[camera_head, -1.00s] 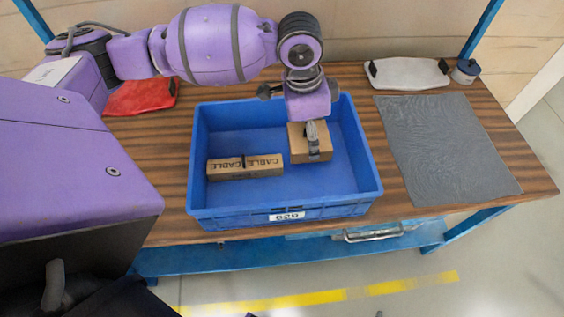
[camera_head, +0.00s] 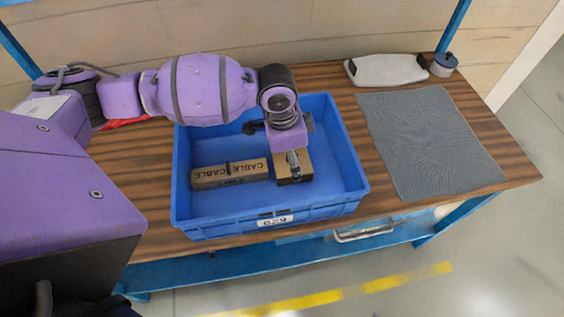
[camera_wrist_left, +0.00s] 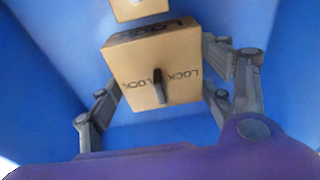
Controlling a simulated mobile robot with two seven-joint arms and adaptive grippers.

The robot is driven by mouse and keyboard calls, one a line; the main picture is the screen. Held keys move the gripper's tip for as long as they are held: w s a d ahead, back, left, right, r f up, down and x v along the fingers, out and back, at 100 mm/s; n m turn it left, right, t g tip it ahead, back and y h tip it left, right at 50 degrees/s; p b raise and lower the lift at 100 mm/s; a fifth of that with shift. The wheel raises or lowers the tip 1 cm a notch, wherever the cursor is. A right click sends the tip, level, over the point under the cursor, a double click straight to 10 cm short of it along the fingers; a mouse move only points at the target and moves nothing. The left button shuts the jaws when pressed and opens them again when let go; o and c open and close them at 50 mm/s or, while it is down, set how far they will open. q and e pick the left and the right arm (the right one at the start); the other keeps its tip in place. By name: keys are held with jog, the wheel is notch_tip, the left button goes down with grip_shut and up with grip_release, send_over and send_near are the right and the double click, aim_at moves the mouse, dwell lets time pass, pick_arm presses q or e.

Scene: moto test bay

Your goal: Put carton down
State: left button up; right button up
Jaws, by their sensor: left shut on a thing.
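My left gripper (camera_head: 293,165) is shut on a brown carton (camera_head: 301,174) inside the blue crate (camera_head: 345,204). In the left wrist view the carton (camera_wrist_left: 140,62) shows "LOCK" lettering and sits between both fingers. I cannot tell whether its underside touches the crate floor. A long carton or pair of cartons marked "CABLE" (camera_head: 206,179) lies on the crate floor, left of the held carton. Part of another light brown carton (camera_wrist_left: 140,8) shows at the top of the left wrist view. My right gripper is not in view.
The crate stands on a wooden bench (camera_head: 135,160). A grey mat (camera_head: 430,140) lies to its right, with a pale pad (camera_head: 385,70) and a small round container (camera_head: 443,65) behind. A red item (camera_head: 125,123) is mostly hidden behind my arm. Crate floor is free at the back left.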

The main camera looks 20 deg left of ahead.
aim_at(285, 161)
pick_arm(q)
jog(key=o, duration=1.4)
jog(key=shift+o, duration=0.2)
notch_tip(285, 161, up, 12)
jog(key=s+a+p, duration=0.1)
jog(key=shift+a+r, duration=0.15)
jog(key=shift+a, duration=0.1)
